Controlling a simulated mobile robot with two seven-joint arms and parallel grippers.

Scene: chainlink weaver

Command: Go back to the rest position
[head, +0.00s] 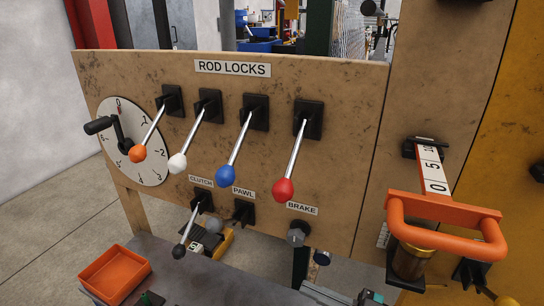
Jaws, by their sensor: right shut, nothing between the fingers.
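My right gripper (369,297) shows only in part at the bottom edge of the head view, low in front of the board. It is shut and empty, apart from the levers and the handle. My left gripper is not in view. The wooden board (345,95) labelled ROD LOCKS carries levers with an orange knob (137,153), a white knob (178,163), a blue knob (224,173) and a red knob (283,190). All of these levers slant down toward me.
A numbered dial (150,165) with a black crank is at the left. A clutch lever (188,233) sticks out low on the board. An orange tray (114,274) lies at bottom left. An orange handle (450,208) juts out at the right, above a brass cylinder (411,262).

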